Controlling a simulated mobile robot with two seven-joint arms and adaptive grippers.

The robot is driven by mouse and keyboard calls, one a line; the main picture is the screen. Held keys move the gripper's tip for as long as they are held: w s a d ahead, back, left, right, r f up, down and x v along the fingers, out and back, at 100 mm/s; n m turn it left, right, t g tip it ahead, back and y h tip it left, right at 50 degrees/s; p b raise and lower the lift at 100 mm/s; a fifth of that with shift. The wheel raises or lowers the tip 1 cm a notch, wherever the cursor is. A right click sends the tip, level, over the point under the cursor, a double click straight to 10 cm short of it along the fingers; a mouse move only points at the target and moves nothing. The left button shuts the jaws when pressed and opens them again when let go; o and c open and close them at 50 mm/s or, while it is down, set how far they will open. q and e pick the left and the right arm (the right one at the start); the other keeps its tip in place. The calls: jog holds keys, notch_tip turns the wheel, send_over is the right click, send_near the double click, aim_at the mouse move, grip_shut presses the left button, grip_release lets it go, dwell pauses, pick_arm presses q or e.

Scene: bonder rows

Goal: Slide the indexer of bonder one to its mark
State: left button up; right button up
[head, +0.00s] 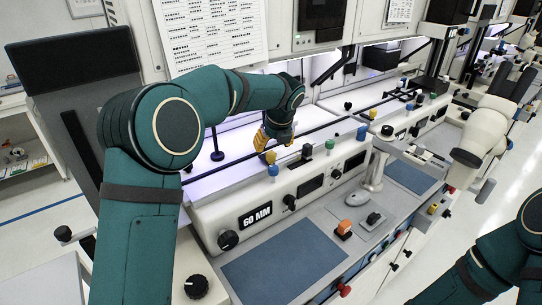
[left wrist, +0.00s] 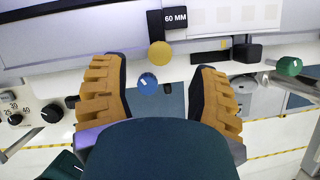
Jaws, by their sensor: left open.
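Bonder one is the nearest bench unit, with a pale front panel (head: 222,207) bearing a "60 MM" plate (head: 257,215). A dark rail (head: 235,163) runs along its length. I cannot tell for certain which part is the indexer. My left gripper (head: 267,143) has orange fingers and hangs above the panel's back edge. In the left wrist view the gripper (left wrist: 160,68) is open, its fingers wide apart. A blue knob (left wrist: 148,83) and a yellow knob (left wrist: 160,55) show in the gap, with no finger visibly touching them. My right gripper is not in view.
A green knob (head: 329,146) and black dials (head: 228,240) stand on the panel. An orange button (head: 345,227) sits beside the blue mat (head: 285,262), which is clear. Cabinets hang behind the rail. Further bonders extend to the upper right.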

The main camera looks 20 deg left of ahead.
aim_at(271, 153)
pick_arm(q)
jog(key=shift+b+x, duration=0.3)
jog(key=shift+x, duration=2.45)
jog(key=shift+c, duration=0.2)
grip_shut()
